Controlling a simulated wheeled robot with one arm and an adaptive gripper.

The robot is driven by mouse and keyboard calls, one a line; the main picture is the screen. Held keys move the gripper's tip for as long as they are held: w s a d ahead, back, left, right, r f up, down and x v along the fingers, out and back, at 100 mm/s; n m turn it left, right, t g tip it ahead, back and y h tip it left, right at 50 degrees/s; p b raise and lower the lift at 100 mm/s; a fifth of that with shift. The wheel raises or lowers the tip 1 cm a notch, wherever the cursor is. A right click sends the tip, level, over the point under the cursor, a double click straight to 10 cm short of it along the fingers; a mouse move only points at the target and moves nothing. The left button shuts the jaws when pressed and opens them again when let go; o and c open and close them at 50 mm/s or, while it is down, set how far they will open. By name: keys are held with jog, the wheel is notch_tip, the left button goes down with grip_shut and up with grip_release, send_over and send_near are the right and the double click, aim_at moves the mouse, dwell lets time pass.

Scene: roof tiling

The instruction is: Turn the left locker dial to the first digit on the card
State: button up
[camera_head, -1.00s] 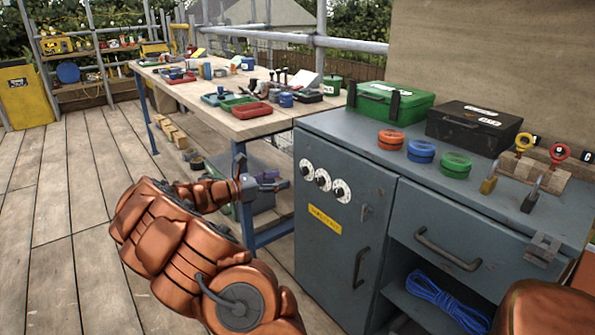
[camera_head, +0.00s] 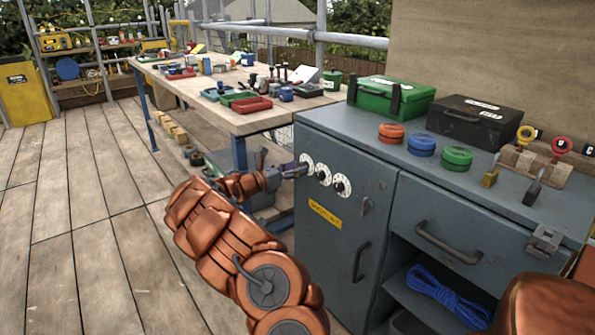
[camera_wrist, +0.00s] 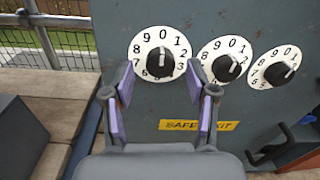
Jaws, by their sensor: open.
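The grey locker (camera_head: 335,260) has three white number dials with black knobs on its door. The left dial (camera_wrist: 160,38) faces the wrist camera, and its pale pointer mark appears to point roughly up, near the 0. My gripper (camera_wrist: 160,73) is open, with its purple-padded fingers on either side of the left dial's lower part. I cannot tell whether they touch the knob. In the head view my gripper (camera_head: 291,170) is just left of the left dial (camera_head: 306,164). I cannot make out a card with digits.
The middle dial (camera_wrist: 224,60) and right dial (camera_wrist: 275,68) sit close to the right finger. A yellow label (camera_head: 325,214) is below them. Boxes, round tins and padlocks stand on the locker top. A wooden workbench (camera_head: 210,105) stands behind; the floor at left is clear.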

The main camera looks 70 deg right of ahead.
jog(key=shift+s+d, duration=0.2)
jog(key=shift+d, duration=0.15)
grip_shut()
dwell(0.4)
